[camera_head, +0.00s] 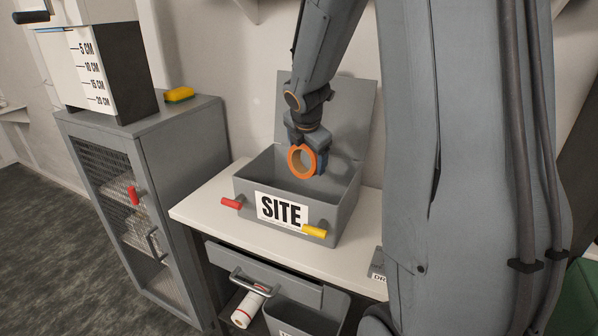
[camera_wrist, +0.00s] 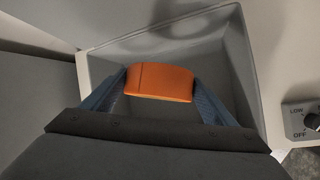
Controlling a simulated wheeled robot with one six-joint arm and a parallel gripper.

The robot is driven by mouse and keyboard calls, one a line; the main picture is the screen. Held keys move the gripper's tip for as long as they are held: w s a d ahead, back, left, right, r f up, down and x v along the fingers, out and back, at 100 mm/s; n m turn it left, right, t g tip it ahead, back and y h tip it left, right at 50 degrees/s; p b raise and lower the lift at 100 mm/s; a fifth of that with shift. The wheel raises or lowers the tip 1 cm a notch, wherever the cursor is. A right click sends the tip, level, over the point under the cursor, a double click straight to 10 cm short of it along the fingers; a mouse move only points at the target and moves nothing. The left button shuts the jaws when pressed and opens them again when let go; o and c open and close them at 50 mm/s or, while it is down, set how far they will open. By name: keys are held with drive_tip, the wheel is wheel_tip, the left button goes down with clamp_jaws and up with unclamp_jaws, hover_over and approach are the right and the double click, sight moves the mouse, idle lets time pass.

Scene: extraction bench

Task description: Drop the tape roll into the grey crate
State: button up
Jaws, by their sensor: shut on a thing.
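The orange tape roll (camera_head: 292,160) is held by my gripper (camera_head: 311,159) above the open grey crate (camera_head: 243,193), which has a "SITE" label on its front and its lid raised at the back. In the wrist view the tape roll (camera_wrist: 160,82) sits between the two blue fingers of my gripper (camera_wrist: 160,88), which are shut on it. The crate's inside (camera_wrist: 215,60) shows below and around the roll, and the roll appears over the opening. The crate floor is partly hidden by the roll and gripper.
The crate stands on a white bench top (camera_head: 208,205). A grey mesh-door cabinet (camera_head: 180,150) stands at left with a yellow object (camera_head: 179,94) on top. A control knob (camera_wrist: 311,121) shows at right.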

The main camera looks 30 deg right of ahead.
drive_tip(key=shift+f+b, duration=0.8)
drive_tip(key=shift+f, duration=0.2)
drive_tip(key=o, duration=1.1)
drive_tip(key=shift+r, duration=0.1)
drive_tip(key=shift+v, duration=3.9)
